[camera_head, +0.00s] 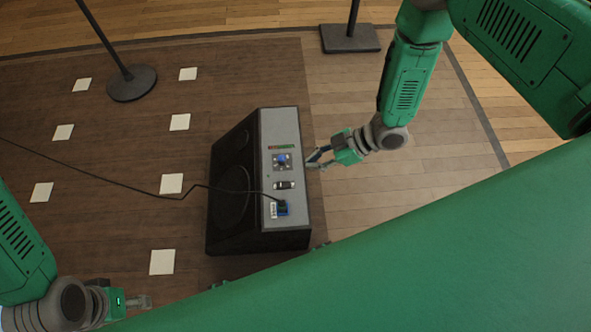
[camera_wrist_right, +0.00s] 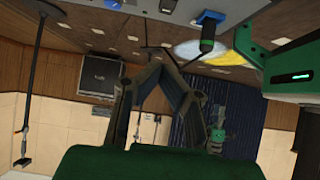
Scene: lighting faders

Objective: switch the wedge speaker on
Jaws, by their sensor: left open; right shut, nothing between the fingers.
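The wedge speaker (camera_head: 233,205) stands on the dark floor in the middle of the head view, its grey control panel (camera_head: 280,128) facing up. The panel carries a blue knob (camera_head: 282,160), a small dark switch (camera_head: 285,185) and a blue socket (camera_head: 282,209) with a black cable. My right gripper (camera_head: 313,160) is shut and empty beside the panel's right edge, level with the blue knob. In the right wrist view, its fingers (camera_wrist_right: 157,72) meet below the grey panel edge, apart from a blue-tipped black post (camera_wrist_right: 207,45). My left gripper (camera_head: 143,302) is open and empty at lower left, away from the speaker.
The black cable (camera_head: 130,190) runs left across the floor from the panel. White squares (camera_head: 171,184) lie on the floor left of the speaker. Two stand bases, one round (camera_head: 132,84) and one square (camera_head: 350,38), stand behind.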

